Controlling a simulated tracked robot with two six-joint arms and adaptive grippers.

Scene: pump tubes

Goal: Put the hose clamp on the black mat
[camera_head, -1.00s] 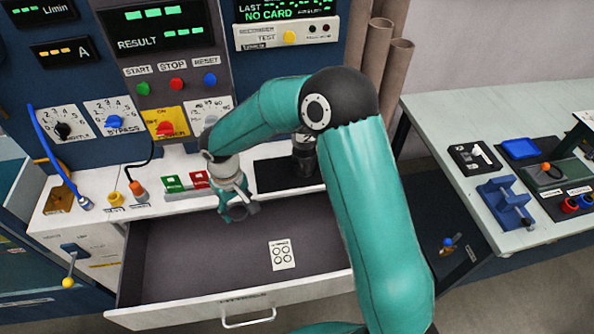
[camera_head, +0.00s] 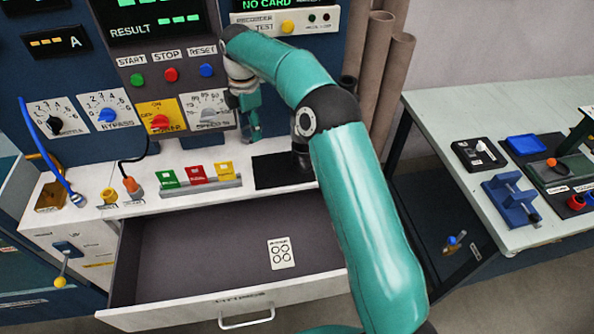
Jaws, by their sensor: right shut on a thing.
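My right gripper (camera_head: 253,132) is raised in front of the control panel, just left of and above the black mat (camera_head: 268,174). It is shut on the hose clamp, which is small and hardly to be made out between the fingers. The mat lies flat on the white counter behind the open drawer. Its visible left part is bare, and a dark upright cylinder (camera_head: 301,158) stands at its right end, partly behind my arm. My left gripper is not in view.
The open drawer (camera_head: 200,250) holds only a white card with printed rings (camera_head: 281,254). Green, red and yellow cards stand in a holder (camera_head: 200,188) left of the mat. Cardboard tubes (camera_head: 385,80) stand at the back. A bench (camera_head: 440,125) is at right.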

